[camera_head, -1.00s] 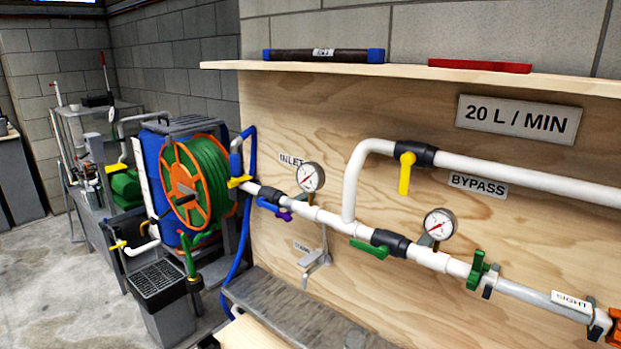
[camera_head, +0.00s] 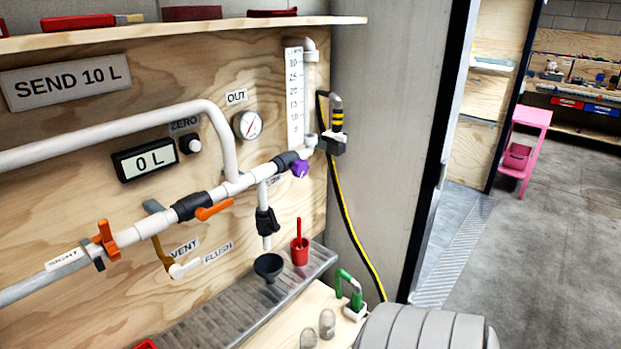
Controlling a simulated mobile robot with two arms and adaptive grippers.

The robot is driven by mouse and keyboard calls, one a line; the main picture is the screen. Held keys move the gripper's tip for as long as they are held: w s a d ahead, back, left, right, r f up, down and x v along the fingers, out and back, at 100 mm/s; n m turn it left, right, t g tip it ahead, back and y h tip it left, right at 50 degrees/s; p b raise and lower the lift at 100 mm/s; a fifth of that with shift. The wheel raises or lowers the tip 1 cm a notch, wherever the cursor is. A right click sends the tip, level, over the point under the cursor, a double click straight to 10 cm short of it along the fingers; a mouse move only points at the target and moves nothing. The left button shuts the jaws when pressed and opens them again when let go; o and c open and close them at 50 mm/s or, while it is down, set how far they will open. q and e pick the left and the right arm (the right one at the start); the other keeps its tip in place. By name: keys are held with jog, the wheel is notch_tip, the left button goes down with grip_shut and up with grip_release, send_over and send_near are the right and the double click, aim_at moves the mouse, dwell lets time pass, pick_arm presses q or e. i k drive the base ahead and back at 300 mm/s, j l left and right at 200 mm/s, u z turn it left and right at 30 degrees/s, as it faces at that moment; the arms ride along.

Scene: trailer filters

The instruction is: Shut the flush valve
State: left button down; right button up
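The FLUSH label (camera_head: 218,253) is on the plywood panel, right of the VENT label (camera_head: 185,248). Right of the label, a short white drop pipe with a black valve body (camera_head: 266,221) hangs over a black funnel (camera_head: 268,266). I cannot tell for certain which of these is the flush valve, nor whether either is open or shut. Neither of my grippers is in view.
The main pipe carries an orange-handled valve (camera_head: 214,209) and a purple-handled valve (camera_head: 300,169). A metal drip ledge (camera_head: 235,300) runs below. A red cup (camera_head: 299,250) and a green-handled item (camera_head: 350,290) stand near. Open floor (camera_head: 540,270) lies right, past the wall edge.

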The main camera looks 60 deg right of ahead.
aim_at(274, 227)
jog(key=z, duration=1.75)
